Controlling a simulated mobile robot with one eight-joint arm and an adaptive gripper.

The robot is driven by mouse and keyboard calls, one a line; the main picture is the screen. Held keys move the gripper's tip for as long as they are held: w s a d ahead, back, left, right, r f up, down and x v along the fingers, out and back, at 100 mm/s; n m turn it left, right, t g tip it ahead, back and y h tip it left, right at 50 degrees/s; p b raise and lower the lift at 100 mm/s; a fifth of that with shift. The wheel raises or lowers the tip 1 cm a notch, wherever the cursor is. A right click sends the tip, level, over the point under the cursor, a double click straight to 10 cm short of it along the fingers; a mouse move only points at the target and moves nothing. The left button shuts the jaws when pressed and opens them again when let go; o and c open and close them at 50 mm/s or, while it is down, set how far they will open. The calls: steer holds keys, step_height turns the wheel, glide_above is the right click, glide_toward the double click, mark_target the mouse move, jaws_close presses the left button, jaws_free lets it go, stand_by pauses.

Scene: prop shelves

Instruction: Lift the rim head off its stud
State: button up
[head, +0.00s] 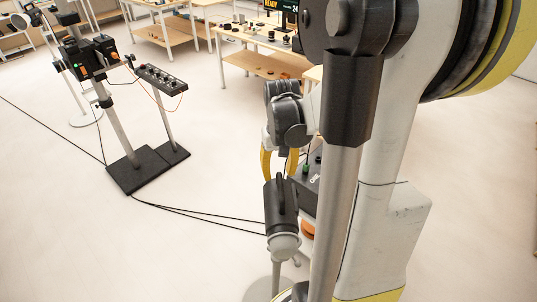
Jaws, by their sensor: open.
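A black cylindrical lamp head, which looks like the rim head (280,208), stands at the lower middle of the head view. A pale grey rounded part (284,246) shows at its lower end, above a thin stand pole (276,278). The stud itself cannot be made out. My gripper (278,172) points down just above the head, with its two yellow fingers apart and empty. The fingertips are close to the head's top; whether they touch it cannot be told. My arm covers the area to the right.
A black device on a pole (123,135) and a knobbed control box (161,78) stand on black bases at left. Cables (200,212) cross the floor towards the lamp stand. A dark box (308,185) sits close right of the head. Wooden tables (262,62) stand behind; left floor is open.

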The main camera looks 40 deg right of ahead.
steer(key=shift+f, duration=1.15)
jaws_close()
